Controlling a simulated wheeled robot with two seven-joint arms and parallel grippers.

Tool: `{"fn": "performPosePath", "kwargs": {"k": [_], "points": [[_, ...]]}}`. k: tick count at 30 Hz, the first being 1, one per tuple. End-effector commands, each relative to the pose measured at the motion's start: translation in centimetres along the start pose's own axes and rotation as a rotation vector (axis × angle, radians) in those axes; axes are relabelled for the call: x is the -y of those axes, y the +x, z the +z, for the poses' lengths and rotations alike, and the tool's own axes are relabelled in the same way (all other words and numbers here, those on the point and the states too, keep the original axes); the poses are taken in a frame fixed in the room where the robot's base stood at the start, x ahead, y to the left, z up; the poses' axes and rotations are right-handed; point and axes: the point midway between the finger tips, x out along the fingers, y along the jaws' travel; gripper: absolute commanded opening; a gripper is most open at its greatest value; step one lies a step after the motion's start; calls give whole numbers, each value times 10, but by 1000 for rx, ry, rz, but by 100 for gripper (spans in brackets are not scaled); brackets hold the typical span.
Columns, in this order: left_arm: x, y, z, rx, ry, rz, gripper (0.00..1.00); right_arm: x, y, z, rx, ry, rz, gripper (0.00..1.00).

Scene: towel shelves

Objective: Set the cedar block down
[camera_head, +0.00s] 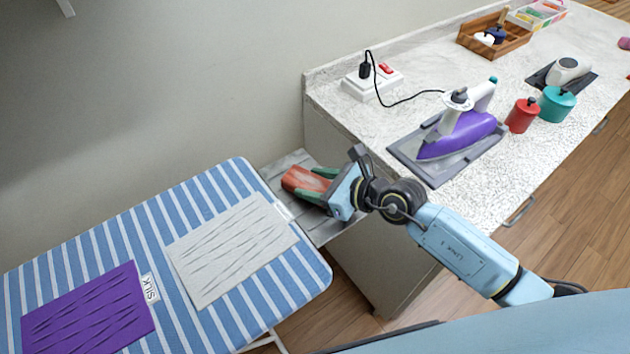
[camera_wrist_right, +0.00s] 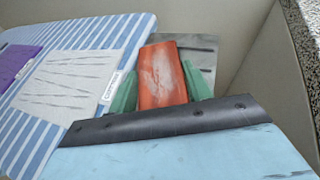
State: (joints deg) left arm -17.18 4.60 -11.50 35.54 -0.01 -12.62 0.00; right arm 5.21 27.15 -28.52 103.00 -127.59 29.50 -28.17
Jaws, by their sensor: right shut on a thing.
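The cedar block (camera_head: 298,179) is reddish-brown and sits between the green fingers of my right gripper (camera_head: 312,186). In the right wrist view the block (camera_wrist_right: 162,75) lies lengthwise between both fingers (camera_wrist_right: 163,90), which are shut on it. The block is over a grey slatted surface (camera_head: 284,163) between the ironing board and the counter. I cannot tell whether the block touches that surface. My left gripper does not show.
A blue-striped ironing board (camera_head: 235,178) on the left holds a whitish cloth (camera_head: 232,250) and a purple cloth (camera_head: 88,312). The speckled counter (camera_head: 350,115) on the right carries a purple iron (camera_head: 458,135), a red pot (camera_head: 521,116) and a teal pot (camera_head: 556,105).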

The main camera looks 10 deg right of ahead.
Motion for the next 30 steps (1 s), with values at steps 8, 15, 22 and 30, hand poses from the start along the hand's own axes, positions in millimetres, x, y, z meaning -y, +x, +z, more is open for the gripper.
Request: {"fn": "performPosePath", "kwargs": {"k": [8, 15, 22, 30], "points": [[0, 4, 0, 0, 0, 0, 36, 0, 2, -6, 1, 1, 0, 22], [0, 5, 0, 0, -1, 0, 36, 0, 3, -7, 1, 0, 0, 66], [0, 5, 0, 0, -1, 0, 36, 0, 3, -7, 1, 0, 0, 75], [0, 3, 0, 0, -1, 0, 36, 0, -12, -7, -1, 0, 0, 75]]}}
